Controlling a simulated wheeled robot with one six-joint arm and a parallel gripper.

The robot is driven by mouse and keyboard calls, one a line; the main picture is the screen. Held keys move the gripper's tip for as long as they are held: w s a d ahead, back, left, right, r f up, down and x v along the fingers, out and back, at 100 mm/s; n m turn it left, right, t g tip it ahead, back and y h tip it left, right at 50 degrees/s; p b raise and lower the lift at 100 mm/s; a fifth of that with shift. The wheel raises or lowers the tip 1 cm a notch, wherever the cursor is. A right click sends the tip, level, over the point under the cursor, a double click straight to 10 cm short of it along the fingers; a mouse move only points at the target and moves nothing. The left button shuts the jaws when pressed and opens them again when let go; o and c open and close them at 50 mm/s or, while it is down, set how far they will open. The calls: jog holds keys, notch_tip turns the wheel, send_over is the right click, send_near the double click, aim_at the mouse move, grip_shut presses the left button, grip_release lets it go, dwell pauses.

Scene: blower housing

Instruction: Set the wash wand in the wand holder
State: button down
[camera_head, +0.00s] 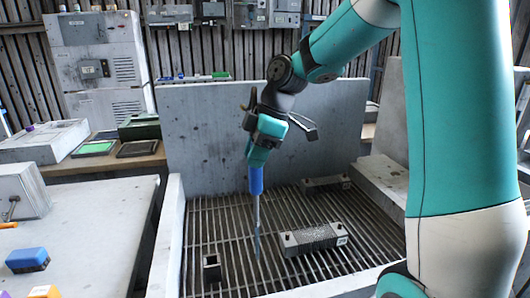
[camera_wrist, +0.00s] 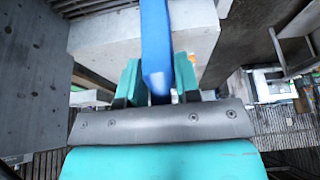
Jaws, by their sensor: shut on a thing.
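The wash wand has a blue handle (camera_head: 256,181) and a thin grey-blue shaft that hangs nearly upright over the grate. My gripper (camera_head: 260,160) is shut on the top of the blue handle. In the wrist view, the blue handle (camera_wrist: 156,40) lies between the two teal fingers of my gripper (camera_wrist: 158,83). A small dark square open-topped box (camera_head: 211,268), which looks like the wand holder, stands on the grate to the left of the wand. The wand's lower end is apart from it; its height above the grate is hard to tell.
The slatted grate (camera_head: 230,225) lies in a grey basin with a tall back panel (camera_head: 215,130). A ribbed grey block (camera_head: 313,239) lies right of the wand, another behind it (camera_head: 326,183). A grey table (camera_head: 90,225) with a blue block (camera_head: 27,260) stands left.

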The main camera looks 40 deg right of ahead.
jog(key=w+a, duration=0.2)
jog(key=a, duration=1)
jog(key=shift+a, duration=0.2)
jog(key=shift+f, duration=0.1)
dwell(0.7)
jog(key=shift+f+b, duration=1.9)
jog(key=shift+f, duration=0.6)
jog(key=shift+f+b, duration=1.15)
jog(key=shift+f, duration=0.2)
jog(key=shift+f+b, duration=0.85)
jog(key=shift+f, duration=0.3)
